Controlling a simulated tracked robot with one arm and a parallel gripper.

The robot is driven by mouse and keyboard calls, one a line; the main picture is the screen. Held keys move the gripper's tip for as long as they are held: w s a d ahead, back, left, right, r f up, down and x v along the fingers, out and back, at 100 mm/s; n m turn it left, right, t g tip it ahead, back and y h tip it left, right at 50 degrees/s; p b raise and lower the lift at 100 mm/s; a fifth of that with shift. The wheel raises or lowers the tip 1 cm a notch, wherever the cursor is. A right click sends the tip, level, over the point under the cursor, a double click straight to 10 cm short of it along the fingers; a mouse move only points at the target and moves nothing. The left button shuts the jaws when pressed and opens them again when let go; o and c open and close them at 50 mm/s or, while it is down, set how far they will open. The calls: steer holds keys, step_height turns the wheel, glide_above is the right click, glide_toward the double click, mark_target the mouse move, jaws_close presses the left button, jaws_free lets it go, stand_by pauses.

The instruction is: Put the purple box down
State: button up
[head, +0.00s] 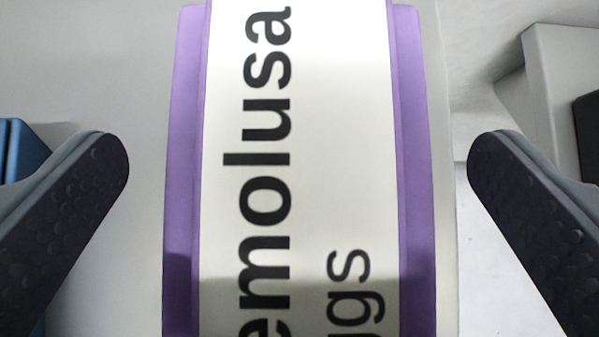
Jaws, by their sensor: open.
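The purple box (185,170) fills the middle of the head view, running from the top edge to the bottom edge. A white label with black sideways lettering covers most of its face. My gripper (298,165) is open, with one dark textured finger on each side of the box. A clear gap shows between each finger and the box's purple sides.
A blue object (24,150) shows at the left edge, partly behind the left finger. A grey block-like shape (560,90) stands at the upper right. A pale floor-like area shows at the right, beyond the grey surface's edge.

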steer(key=c, duration=1.4)
